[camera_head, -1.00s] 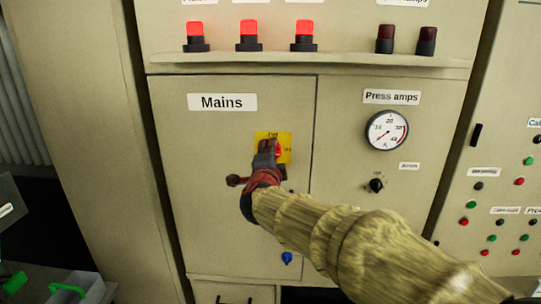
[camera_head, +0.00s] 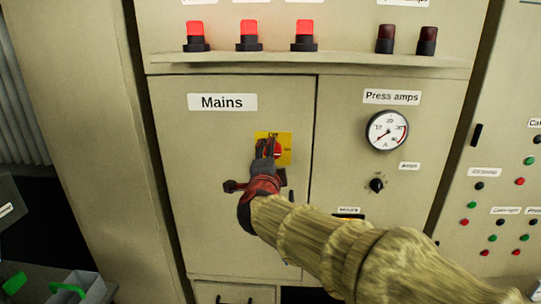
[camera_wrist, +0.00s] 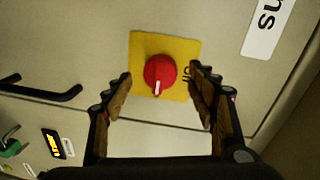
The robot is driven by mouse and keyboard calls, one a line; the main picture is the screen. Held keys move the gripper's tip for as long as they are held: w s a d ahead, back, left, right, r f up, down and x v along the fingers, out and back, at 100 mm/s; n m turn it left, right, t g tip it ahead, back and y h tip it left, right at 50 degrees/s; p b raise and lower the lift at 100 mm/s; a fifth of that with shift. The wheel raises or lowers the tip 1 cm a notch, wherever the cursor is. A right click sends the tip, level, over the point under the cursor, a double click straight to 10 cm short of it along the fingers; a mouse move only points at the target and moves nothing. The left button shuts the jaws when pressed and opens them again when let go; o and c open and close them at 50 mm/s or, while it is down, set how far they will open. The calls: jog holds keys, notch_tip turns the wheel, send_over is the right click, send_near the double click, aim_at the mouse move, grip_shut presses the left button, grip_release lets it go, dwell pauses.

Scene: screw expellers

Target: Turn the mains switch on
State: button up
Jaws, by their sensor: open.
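The mains switch is a red rotary knob (camera_wrist: 160,74) on a yellow plate (camera_wrist: 188,47), set on the cabinet door under the "Mains" label (camera_head: 222,102). In the head view the yellow plate (camera_head: 286,149) is partly covered by my gripper (camera_head: 266,150). In the wrist view my gripper (camera_wrist: 160,84) is open, with one finger on each side of the knob and a visible gap to it on both sides. The knob's white mark points toward the lower edge of the wrist view. Whether the fingertips reach the knob's depth is hard to tell.
A black door handle (camera_wrist: 42,92) is beside the switch. A press amps gauge (camera_head: 387,130) and a small black knob (camera_head: 376,185) are on the right-hand door. A shelf ledge (camera_head: 310,60) with red lamps (camera_head: 249,34) juts out above.

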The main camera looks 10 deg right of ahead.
jog(key=v, duration=0.9)
